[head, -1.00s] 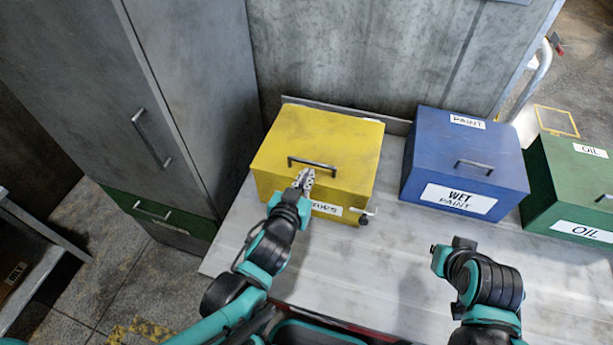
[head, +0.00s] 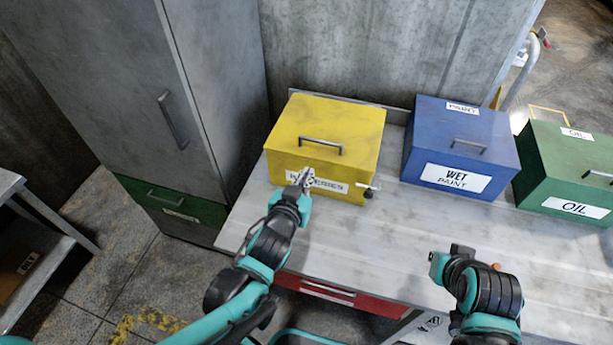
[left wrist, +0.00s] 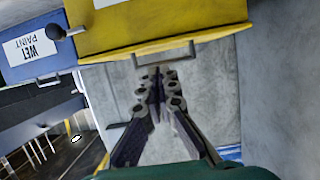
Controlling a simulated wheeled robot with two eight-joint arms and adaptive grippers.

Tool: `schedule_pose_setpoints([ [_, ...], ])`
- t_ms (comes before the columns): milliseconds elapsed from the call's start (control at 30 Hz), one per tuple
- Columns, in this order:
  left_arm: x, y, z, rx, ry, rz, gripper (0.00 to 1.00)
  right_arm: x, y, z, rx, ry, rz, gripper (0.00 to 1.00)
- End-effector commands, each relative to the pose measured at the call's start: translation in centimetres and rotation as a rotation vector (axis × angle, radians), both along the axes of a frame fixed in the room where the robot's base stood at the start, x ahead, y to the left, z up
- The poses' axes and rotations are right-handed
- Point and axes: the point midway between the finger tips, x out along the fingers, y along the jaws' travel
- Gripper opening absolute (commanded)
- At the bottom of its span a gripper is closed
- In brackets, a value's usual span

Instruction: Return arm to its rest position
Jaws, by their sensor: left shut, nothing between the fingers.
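My left gripper (head: 307,178) is shut and empty in the head view. Its arm reaches forward from the lower left, and the fingers overlap the front label of the yellow box (head: 355,120). The box's lid is closed, with a dark handle (head: 321,146) beyond the fingertips. In the left wrist view the shut fingers (left wrist: 158,75) point toward the yellow box (left wrist: 200,20); I cannot tell how wide the gap to it is. My right arm (head: 490,288) is folded at the lower right, above the table; its gripper fingers do not show.
The metal table (head: 395,235) carries a blue box (head: 425,135) labelled wet paint and a green oil box (head: 565,160) at right. A grey cabinet (head: 130,80) stands at left. A red drawer front (head: 330,292) shows below the table edge. The table's middle is clear.

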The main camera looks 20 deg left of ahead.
Motion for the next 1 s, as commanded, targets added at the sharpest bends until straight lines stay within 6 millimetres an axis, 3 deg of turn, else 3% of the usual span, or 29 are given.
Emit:
schedule_pose_setpoints([
  [300,0.0,0.1,-0.3,0.001,0.008,0.003,0.0,0.0,0.0,-0.2,0.0,0.0,0.0,0.0],
  [467,-1.0,1.7,-1.4,0.012,0.125,0.042,0.0,0.0,0.0,-0.5,0.0,0.0,0.0,0.0],
  [633,-4.7,3.4,-3.1,0.02,0.365,0.066,0.0,0.0,0.0,-1.0,0.0,0.0,0.0,0.0],
  [800,-9.2,3.5,-3.7,0.01,0.556,0.034,0.0,0.0,0.0,-1.3,0.0,0.0,0.0,0.0],
  [1000,-11.4,3.0,-3.6,0.001,0.637,0.005,0.0,0.0,0.0,-1.4,0.0,0.0,0.0,0.0],
])
